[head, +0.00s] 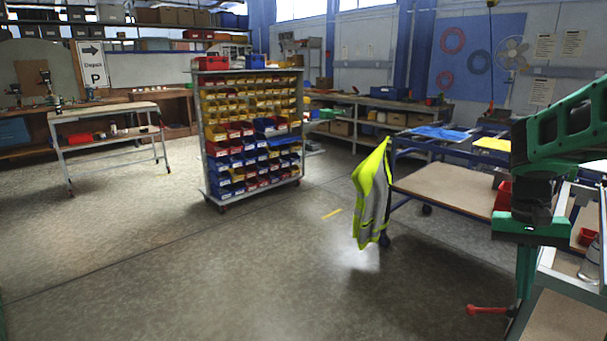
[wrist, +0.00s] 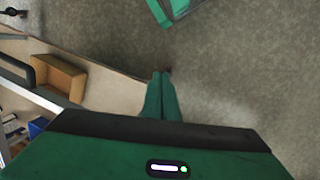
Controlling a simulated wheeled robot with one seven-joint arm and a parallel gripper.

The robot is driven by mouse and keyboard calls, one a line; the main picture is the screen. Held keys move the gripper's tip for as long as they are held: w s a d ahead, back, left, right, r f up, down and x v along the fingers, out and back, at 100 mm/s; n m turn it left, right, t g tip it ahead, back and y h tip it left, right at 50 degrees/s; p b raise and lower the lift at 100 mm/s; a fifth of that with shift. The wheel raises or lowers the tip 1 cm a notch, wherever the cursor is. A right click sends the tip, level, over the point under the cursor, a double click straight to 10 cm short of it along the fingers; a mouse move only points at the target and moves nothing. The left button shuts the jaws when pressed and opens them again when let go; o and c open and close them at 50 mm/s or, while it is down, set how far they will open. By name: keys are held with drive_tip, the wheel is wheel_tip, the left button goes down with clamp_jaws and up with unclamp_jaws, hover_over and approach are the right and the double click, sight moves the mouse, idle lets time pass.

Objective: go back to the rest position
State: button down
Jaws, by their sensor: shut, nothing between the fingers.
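My gripper (head: 523,296) hangs pointing down at the right side of the head view, on the green arm. In the wrist view its two green fingers (wrist: 161,76) lie together, shut, with nothing held. The fingers are over the edge between a wooden shelf and the grey floor.
A trolley with a wooden top (head: 445,187) stands left of my gripper, a hi-vis vest (head: 374,195) hanging at its corner. A red handle (head: 487,309) is close to the fingertips. A cardboard box (wrist: 59,78) lies on the shelf. Open floor (head: 200,270) spreads left, before a bin rack (head: 250,135).

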drive_tip(key=s+a+t, duration=0.1)
drive_tip(key=s+a, duration=0.2)
drive_tip(key=s, duration=0.5)
drive_tip(key=s+a+f+n+t+y, duration=0.1)
drive_tip(key=s+a, duration=0.3)
drive_tip(key=s, duration=0.3)
drive_tip(key=shift+s+a+f+n, duration=0.2)
drive_tip(key=shift+s+a+n, duration=0.1)
drive_tip(key=shift+s, duration=0.05)
